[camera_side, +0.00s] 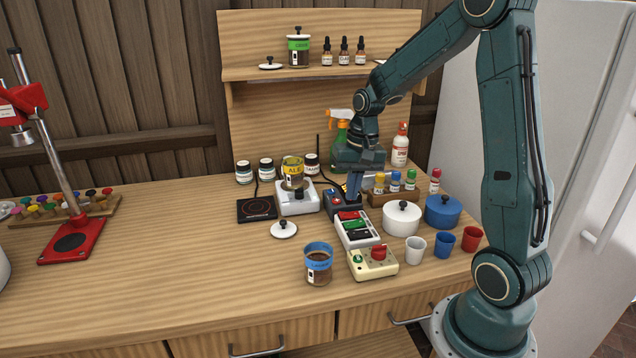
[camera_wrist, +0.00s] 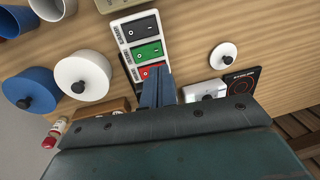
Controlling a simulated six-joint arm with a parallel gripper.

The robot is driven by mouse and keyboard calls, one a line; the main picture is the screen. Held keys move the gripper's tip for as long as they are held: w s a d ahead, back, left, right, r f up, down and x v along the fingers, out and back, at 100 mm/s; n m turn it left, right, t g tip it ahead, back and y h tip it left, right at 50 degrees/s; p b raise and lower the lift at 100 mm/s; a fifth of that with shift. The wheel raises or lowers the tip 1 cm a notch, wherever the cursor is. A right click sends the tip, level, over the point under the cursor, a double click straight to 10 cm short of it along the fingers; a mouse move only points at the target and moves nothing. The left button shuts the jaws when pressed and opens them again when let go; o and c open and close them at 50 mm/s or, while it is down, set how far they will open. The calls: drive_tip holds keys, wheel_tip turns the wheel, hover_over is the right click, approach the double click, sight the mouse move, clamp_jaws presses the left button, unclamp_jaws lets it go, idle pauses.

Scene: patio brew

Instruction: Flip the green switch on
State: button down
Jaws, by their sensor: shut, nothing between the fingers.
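The green switch (camera_side: 354,225) is the middle of three rockers on a white switch panel (camera_side: 375,240). A red rocker (camera_side: 349,215) is on its far side and a black one (camera_side: 360,236) on its near side. In the wrist view the green switch (camera_wrist: 147,50) is in clear sight with its marks, but I cannot tell which way it is tilted. My gripper (camera_side: 354,200) is shut and empty, pointing down just beyond the panel's far end. In the wrist view its fingertips (camera_wrist: 157,72) partly cover the red rocker (camera_wrist: 150,71).
A dark control box (camera_side: 334,200) stands right by my fingers. A white pot (camera_side: 402,218) and a blue pot (camera_side: 442,211) are to the right. A cream box with a red knob (camera_side: 372,263) is in front. A white scale bearing a jar (camera_side: 297,199) is to the left.

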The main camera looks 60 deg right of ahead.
wheel_tip(320, 180, up, 8)
drive_tip(key=shift+w+a+f, duration=0.2)
drive_tip(key=shift+w+a, duration=0.15)
idle(0.4)
drive_tip(key=s+a+r+n+t, duration=0.2)
drive_tip(key=s+a+r+n, duration=0.1)
drive_tip(key=s+a, duration=0.5)
drive_tip(key=s+a+r+n+t+h, duration=0.1)
drive_tip(key=s+a+r+n+t, duration=0.1)
drive_tip(key=s+a+n, duration=0.4)
drive_tip(key=shift+s+a+r+t, duration=0.35)
drive_tip(key=shift+s+a, duration=0.55)
drive_tip(key=shift+s, duration=0.35)
